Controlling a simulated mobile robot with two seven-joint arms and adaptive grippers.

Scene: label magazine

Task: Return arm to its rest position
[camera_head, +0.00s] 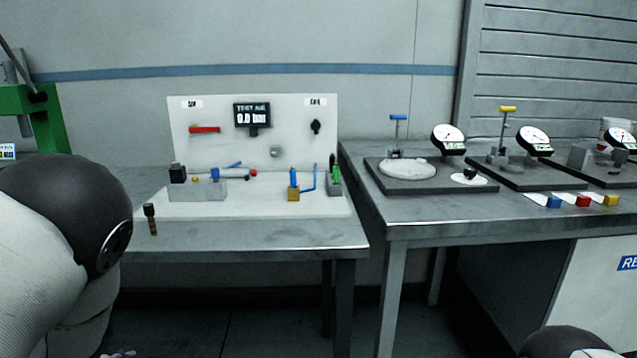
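My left arm (62,235) fills the left edge of the head view, with a large dark rounded joint and pale links. It stands in front of the left part of the nearer table. Its gripper is not recognisable in the frame; only a small pale bit shows at the bottom edge below the arm, and I cannot tell what it is. A small part of my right arm (568,343) shows at the bottom right, below the right table. Its gripper is out of view.
A test bench (253,128) with a small display stands on the left table (250,240). The right table (440,225) bears dial gauges (448,139) on dark plates and coloured blocks (583,201). A green frame (40,118) stands at the far left. Floor shows between the tables.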

